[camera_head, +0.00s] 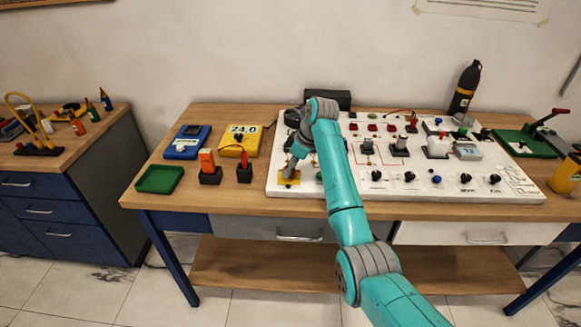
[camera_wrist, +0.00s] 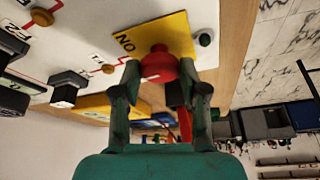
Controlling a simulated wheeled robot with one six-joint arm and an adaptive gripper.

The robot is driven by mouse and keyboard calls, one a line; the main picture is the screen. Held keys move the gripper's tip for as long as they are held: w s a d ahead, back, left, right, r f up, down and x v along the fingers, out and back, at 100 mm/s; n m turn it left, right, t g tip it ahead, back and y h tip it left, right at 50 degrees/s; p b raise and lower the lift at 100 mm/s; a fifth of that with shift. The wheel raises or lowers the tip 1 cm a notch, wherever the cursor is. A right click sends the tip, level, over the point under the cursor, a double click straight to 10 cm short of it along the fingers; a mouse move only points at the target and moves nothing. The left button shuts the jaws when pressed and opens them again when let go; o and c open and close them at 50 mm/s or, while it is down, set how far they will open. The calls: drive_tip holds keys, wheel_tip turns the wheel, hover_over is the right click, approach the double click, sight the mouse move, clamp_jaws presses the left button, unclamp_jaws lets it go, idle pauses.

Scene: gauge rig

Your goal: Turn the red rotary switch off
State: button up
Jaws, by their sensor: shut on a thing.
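The red rotary switch (camera_wrist: 158,66) shows in the wrist view as a round red knob on a yellow plate (camera_wrist: 178,28). The plate has black lettering near one edge. My gripper (camera_wrist: 160,80) has one finger on each side of the red knob and is shut on it. In the head view my gripper (camera_head: 290,170) points down at the yellow plate (camera_head: 287,181), at the front left of the white panel. The knob is hidden by the gripper there. I cannot tell which position the knob points to.
The white panel (camera_head: 420,187) carries several other switches and knobs right of my arm. An orange-topped block (camera_head: 206,160), a yellow meter (camera_head: 239,140), a blue meter (camera_head: 187,142) and a green tray (camera_head: 160,179) stand left of it. The bench front edge is mostly clear.

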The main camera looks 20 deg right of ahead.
drive_tip(key=n+g, duration=0.1)
drive_tip(key=n, duration=0.2)
drive_tip(key=shift+w+n+y, duration=0.1)
drive_tip(key=shift+n+y, duration=0.3)
drive_tip(key=n+g, duration=0.2)
drive_tip(key=n, duration=0.2)
drive_tip(key=shift+w+d, duration=0.1)
drive_tip(key=shift+n, duration=0.3)
drive_tip(key=o, duration=1.1)
drive_tip(key=shift+r, duration=0.1)
drive_tip(key=v, duration=1.1)
drive_tip(key=shift+w+d+r, duration=0.15)
drive_tip(key=shift+d+r, duration=0.05)
drive_tip(key=shift+r, duration=0.1)
